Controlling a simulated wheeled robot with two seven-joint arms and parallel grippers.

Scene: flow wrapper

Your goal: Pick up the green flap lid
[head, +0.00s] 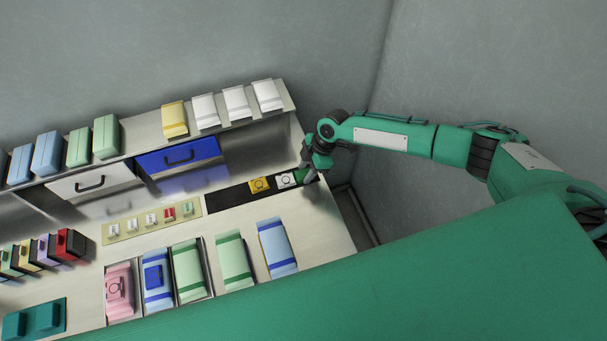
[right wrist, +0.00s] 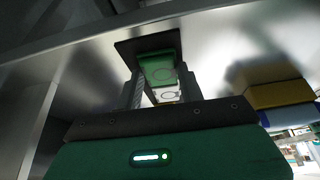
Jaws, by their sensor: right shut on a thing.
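The green flap lid (head: 300,175) is at the right end of the black strip (head: 228,194), mostly hidden behind my right gripper (head: 310,175) in the head view. In the right wrist view the green lid (right wrist: 157,70) shows between the two fingers of my right gripper (right wrist: 162,88), which is shut on it. The lid is at the strip; I cannot tell whether it is still touching it. My left gripper is not in view.
A white lid (head: 285,180) and a yellow lid (head: 259,184) lie close by on the strip. Several wrapped packs stand on the shelf above, near a blue drawer (head: 178,158). Packs (head: 278,248) lie in front. The counter right of the strip is clear.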

